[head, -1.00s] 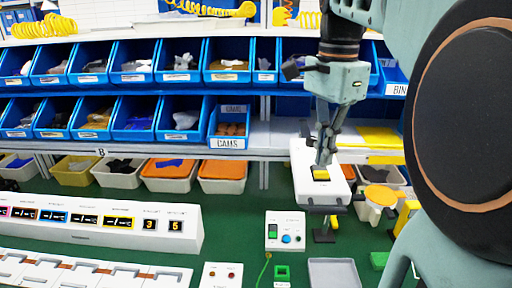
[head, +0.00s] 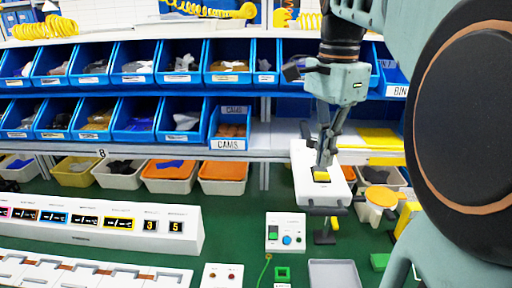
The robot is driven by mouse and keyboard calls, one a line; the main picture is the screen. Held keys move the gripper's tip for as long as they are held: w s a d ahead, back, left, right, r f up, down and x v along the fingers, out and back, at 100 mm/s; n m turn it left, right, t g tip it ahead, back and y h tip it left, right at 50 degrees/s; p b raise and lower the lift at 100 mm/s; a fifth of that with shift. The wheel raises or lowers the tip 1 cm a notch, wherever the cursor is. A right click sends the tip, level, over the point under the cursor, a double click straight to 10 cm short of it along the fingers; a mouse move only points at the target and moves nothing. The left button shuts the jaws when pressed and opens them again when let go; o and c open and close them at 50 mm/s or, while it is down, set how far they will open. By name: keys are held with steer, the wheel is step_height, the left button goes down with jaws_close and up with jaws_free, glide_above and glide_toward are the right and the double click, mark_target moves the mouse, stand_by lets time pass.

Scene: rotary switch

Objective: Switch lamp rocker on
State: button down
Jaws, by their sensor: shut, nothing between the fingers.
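My gripper (head: 324,163) is shut and empty, pointing down at the top of a white device (head: 303,180) with dark arms at its front. A small yellow patch (head: 321,177) in a dark surround, possibly the rocker, shows at the fingertips. I cannot tell whether the tips touch it, and they may hide part of it. A white control box (head: 286,245) stands in front to the left, with a small green rocker-like switch (head: 272,232) and a blue knob (head: 287,239). I cannot tell for sure which switch belongs to the lamp.
A long white display console (head: 120,239) stands at the left. Blue bins (head: 182,117) fill the shelves behind. A yellow-topped container (head: 380,197) stands close to the device's right. A grey tray (head: 333,274) lies in front.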

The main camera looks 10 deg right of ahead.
mark_target(322, 173)
steer(key=shift+f+b, duration=0.8)
steer(key=shift+f, duration=0.3)
stand_by(0.6)
steer(key=shift+r, duration=0.15)
step_height(322, 173, up, 7)
steer(key=p, duration=0.7)
